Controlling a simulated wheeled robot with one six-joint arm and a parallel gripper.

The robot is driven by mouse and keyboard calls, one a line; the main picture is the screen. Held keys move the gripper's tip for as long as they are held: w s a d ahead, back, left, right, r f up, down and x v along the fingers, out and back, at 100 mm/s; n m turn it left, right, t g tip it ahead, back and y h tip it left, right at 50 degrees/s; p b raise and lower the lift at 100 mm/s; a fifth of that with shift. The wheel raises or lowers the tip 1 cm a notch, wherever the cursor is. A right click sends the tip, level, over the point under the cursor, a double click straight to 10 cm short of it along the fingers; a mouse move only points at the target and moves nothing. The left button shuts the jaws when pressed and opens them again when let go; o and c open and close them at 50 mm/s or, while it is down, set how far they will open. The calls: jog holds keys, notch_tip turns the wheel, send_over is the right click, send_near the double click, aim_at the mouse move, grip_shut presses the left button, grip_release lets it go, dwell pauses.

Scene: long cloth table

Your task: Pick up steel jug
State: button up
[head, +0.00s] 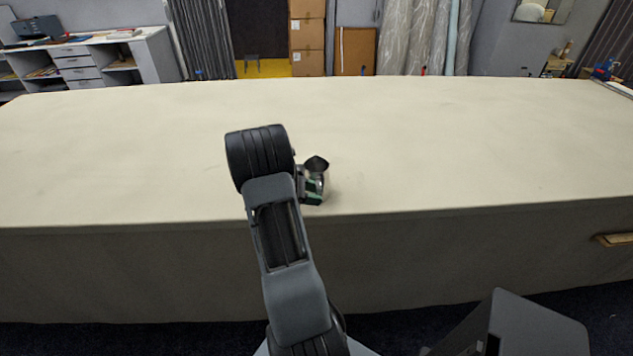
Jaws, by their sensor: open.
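The steel jug (318,165) stands on the cream cloth table, near the edge closest to me. Its dark open top and part of its shiny side show, and its lower part is partly hidden by my gripper. My gripper (312,190), with a green part showing, is at the near left side of the jug. It is open and low over the cloth. My arm hides part of it, and I cannot tell whether the fingers are around the jug or touching it.
The long cloth table (450,130) is otherwise bare, with free room on both sides of the jug and behind it. Its near edge drops just in front of the jug. Cardboard boxes (307,35) and shelves (90,65) stand beyond the table.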

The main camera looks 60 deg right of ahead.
jog(key=shift+x, duration=0.85)
grip_shut()
